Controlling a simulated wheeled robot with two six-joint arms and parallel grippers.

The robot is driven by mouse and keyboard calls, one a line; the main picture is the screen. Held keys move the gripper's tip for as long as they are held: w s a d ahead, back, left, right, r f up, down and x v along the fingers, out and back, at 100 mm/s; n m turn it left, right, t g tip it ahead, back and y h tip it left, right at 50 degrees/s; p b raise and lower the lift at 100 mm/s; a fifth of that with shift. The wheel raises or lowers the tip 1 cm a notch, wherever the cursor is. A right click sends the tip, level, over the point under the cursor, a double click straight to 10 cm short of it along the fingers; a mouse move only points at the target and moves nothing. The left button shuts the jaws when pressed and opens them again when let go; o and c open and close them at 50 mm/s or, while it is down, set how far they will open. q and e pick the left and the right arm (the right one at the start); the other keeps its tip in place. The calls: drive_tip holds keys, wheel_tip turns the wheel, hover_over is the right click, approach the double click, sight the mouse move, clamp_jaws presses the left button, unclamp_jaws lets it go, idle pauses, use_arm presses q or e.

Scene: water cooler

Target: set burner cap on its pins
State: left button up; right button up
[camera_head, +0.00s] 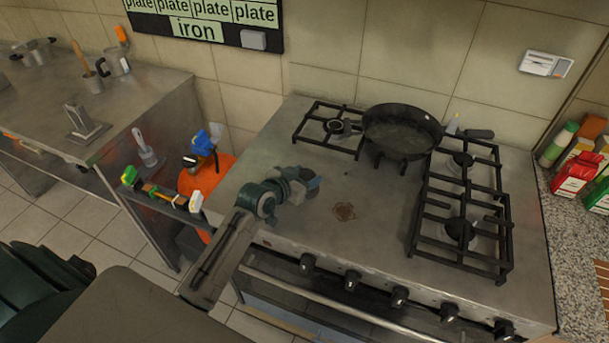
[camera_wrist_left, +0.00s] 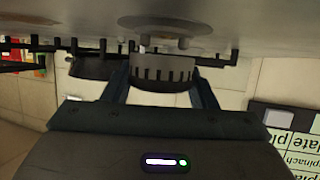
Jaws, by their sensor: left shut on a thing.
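My left gripper (camera_head: 308,184) is over the front left of the steel stove top (camera_head: 290,225). In the left wrist view, my left gripper (camera_wrist_left: 162,88) is shut on the burner cap (camera_wrist_left: 162,72), a dark round piece with a slotted edge. In that tilted-over view, a pale round burner base (camera_wrist_left: 165,22) with two short pins (camera_wrist_left: 183,43) shows just beyond the cap. The cap looks close to the pins, but I cannot tell whether they touch. In the head view my gripper mostly hides the cap and the base. My right gripper is not in view.
A black pan (camera_head: 402,128) stands at the back of the stove. Black grates lie at back left (camera_head: 325,131) and on the right (camera_head: 462,215). Knobs (camera_head: 352,280) line the front. A steel counter (camera_head: 130,95) is at left, an orange bin (camera_head: 212,178) below it.

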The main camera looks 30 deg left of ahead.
use_arm(q)
drive_tip(key=shift+f, duration=0.3)
drive_tip(key=shift+r, duration=0.1)
drive_tip(key=shift+r+p, duration=0.35)
drive_tip(key=shift+p, duration=0.05)
drive_tip(key=shift+p, duration=0.3)
idle(0.6)
drive_tip(key=shift+f, duration=0.25)
drive_tip(key=shift+f+b, duration=0.25)
drive_tip(key=shift+b, duration=0.05)
drive_tip(key=shift+r+p, duration=0.45)
drive_tip(key=shift+p, duration=0.1)
